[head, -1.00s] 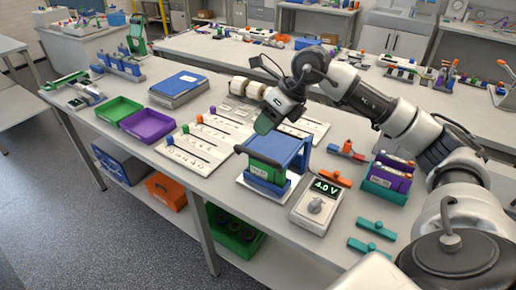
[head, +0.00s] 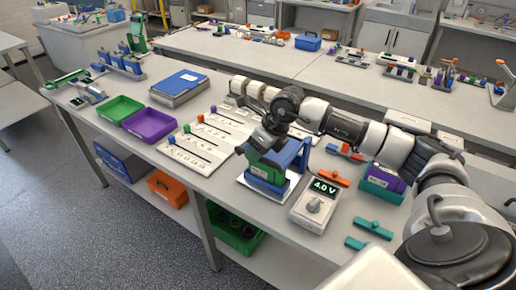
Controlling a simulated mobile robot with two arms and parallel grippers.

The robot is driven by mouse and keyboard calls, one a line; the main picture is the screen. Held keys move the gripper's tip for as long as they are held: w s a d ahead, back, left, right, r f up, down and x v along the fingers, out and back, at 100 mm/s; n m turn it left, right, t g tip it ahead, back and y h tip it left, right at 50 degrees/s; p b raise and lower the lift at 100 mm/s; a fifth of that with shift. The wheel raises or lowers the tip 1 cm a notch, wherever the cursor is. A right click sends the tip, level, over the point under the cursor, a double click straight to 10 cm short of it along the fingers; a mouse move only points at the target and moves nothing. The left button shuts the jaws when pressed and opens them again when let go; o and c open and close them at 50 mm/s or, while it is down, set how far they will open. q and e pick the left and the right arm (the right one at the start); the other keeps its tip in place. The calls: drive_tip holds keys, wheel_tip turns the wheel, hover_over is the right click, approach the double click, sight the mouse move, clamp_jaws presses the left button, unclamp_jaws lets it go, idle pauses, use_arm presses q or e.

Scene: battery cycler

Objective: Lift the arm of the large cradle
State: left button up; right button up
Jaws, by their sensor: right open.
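The large cradle (head: 264,178) is a blue and green block on a white base plate near the table's front edge. Its blue arm (head: 297,156) shows at the block's right side and top. My right gripper (head: 261,147) points down at the top of the cradle, at the arm's left end. It is open, and it covers part of the arm. I cannot tell whether its fingers touch the arm. My left gripper is out of view.
A meter reading 4.0 V (head: 315,204) stands close right of the cradle. White slotted trays (head: 190,152) lie to the left, beyond them a purple bin (head: 149,125) and a green bin (head: 119,109). A purple and teal holder (head: 384,181) stands at the right.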

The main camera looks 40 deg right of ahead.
clamp_jaws()
drive_tip(key=shift+r, duration=0.1)
idle(0.3)
